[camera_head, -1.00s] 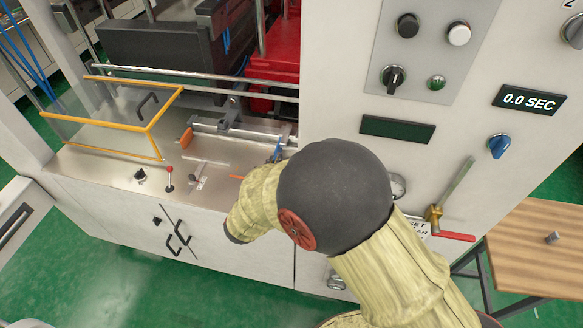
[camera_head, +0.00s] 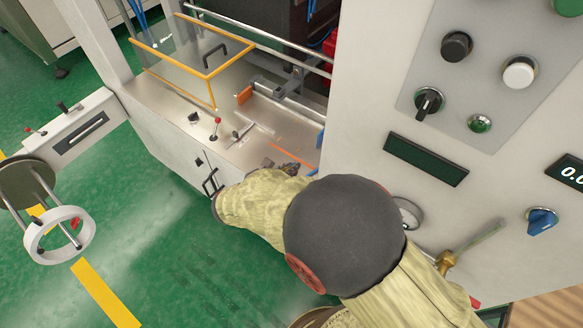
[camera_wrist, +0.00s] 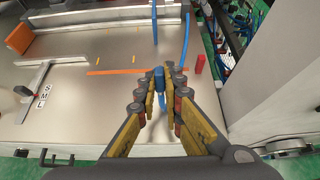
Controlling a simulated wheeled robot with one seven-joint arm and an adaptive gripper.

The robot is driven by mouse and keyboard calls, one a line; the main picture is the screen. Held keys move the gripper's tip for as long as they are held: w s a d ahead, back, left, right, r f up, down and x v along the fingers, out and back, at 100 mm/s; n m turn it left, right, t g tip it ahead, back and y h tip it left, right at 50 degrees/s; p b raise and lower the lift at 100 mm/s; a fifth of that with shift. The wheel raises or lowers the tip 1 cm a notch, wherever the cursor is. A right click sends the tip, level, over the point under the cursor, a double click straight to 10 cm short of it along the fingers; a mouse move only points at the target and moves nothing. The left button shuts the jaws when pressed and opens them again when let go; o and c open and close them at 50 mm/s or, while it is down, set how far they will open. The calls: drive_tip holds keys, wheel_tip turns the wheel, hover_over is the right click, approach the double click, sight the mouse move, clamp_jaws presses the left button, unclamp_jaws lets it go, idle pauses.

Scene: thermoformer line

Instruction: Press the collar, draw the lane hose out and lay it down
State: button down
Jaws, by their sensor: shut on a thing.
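My gripper (camera_wrist: 160,92) is shut on a short blue hose end (camera_wrist: 159,75), which sits between the fingertips above the steel deck (camera_wrist: 110,105). Another blue hose (camera_wrist: 186,38) rises just beyond the right finger, and a thin blue length (camera_wrist: 155,22) stands further back. Whether either joins the held piece is hidden by the fingers. I cannot make out a collar. In the head view my gripper (camera_head: 290,168) is low over the deck's right end, beside the white panel, partly hidden by my arm.
An orange strip (camera_wrist: 115,72) lies on the deck left of my gripper. A red cylinder (camera_wrist: 199,64) stands to its right, near a white post (camera_wrist: 265,65). A lever (camera_head: 216,124) and an orange-framed clear guard (camera_head: 205,76) are further left. A handwheel (camera_head: 60,235) stands lower left.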

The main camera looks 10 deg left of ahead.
drive_tip(key=shift+f+b, duration=1.75)
drive_tip(key=shift+f, duration=0.8)
drive_tip(key=c, duration=1.8)
unclamp_jaws()
drive_tip(key=shift+c, duration=0.2)
drive_tip(key=v, duration=1.2)
drive_tip(key=shift+a, duration=0.1)
